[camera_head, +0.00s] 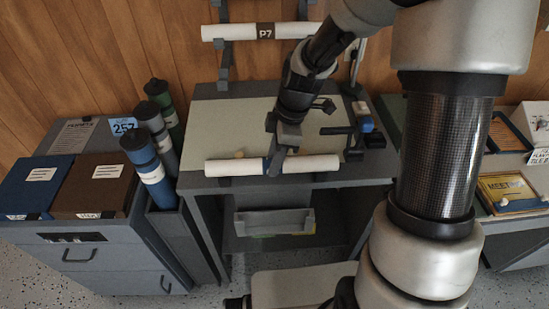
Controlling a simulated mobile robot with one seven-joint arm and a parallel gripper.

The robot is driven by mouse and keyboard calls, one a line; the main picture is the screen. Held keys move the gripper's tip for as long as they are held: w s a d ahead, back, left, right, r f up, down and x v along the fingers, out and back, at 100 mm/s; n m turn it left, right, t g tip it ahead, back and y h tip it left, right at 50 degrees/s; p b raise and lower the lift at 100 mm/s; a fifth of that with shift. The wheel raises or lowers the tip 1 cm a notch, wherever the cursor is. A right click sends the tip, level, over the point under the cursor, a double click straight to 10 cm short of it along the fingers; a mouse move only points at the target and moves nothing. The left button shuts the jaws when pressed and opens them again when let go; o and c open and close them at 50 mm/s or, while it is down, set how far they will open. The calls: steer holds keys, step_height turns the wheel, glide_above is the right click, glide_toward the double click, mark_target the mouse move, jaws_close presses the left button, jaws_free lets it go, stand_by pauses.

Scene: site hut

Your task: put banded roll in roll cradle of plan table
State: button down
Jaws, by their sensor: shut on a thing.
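The banded roll (230,167) is a long white tube with a blue band near its middle, seen in the head view. It lies level from left to right over the front edge of the plan table (215,115). My gripper (275,165) reaches down from above and is shut on the roll close to the band; its fingers partly hide it. I cannot tell whether the roll touches the table. Dark upright brackets (225,72) stand at the table's back edge; I cannot tell for sure which part is the roll cradle, and my arm hides some of this area.
Another white roll marked P7 (222,31) rests higher on the back brackets. Several capped tubes (150,178) stand left of the table, beside a cabinet (95,245) with binders. Small items (362,118) sit at the table's right side. A grey tray (270,222) is below.

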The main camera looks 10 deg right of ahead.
steer(key=c, duration=1.3)
jaws_free()
steer(key=shift+f, duration=0.1)
